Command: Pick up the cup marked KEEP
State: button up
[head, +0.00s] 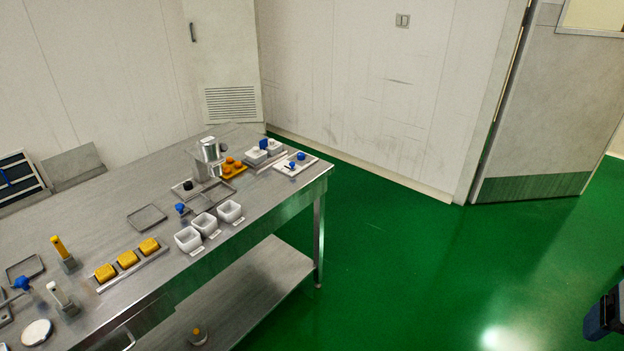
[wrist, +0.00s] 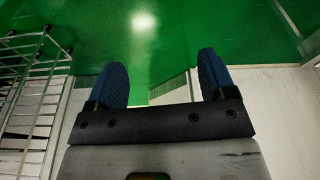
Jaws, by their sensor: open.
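Three white square cups stand in a row near the front edge of the steel table, in the head view: the left cup (head: 188,239), the middle cup (head: 205,224) and the right cup (head: 229,211). Each has a small pale label in front of it. The lettering is too small to read, so I cannot tell which says KEEP. My gripper (wrist: 162,78) is open and empty in the wrist view, its two blue fingers apart over green floor. Part of it shows at the right edge of the head view, far from the table and cups.
A wire rack (wrist: 38,90) stands left in the wrist view.

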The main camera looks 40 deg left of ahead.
jog(key=w+a+r+n, duration=0.3)
jog(key=w+a+n, duration=0.2)
jog(key=w+a, duration=1.15)
jog(key=w+a+f+n+g, duration=0.1)
jog(key=w+a+f+n, duration=0.15)
jog(key=a, duration=1.05)
jog(key=w+a+f+n+g, duration=0.1)
jog(key=w+a+f+n, duration=0.15)
jog(key=a, duration=1.15)
jog(key=s+a+f+n, duration=0.2)
jog(key=a+f, duration=0.2)
jog(key=a, duration=0.8)
jog(key=s+a+f+n, duration=0.2)
jog(key=a+f, duration=0.2)
jog(key=a, duration=0.9)
jog(key=s+a+f+n, duration=0.1)
jog(key=s+a+f, duration=0.4)
jog(key=a, duration=0.5)
jog(key=s+a+f+n, duration=0.2)
jog(key=s+a+f, duration=0.4)
jog(key=s+a, duration=0.2)
jog(key=a, duration=0.2)
jog(key=shift+a+f, duration=0.3)
jog(key=shift+a, duration=0.05)
jog(key=shift+s, duration=0.1)
jog(key=shift+f, duration=1.3)
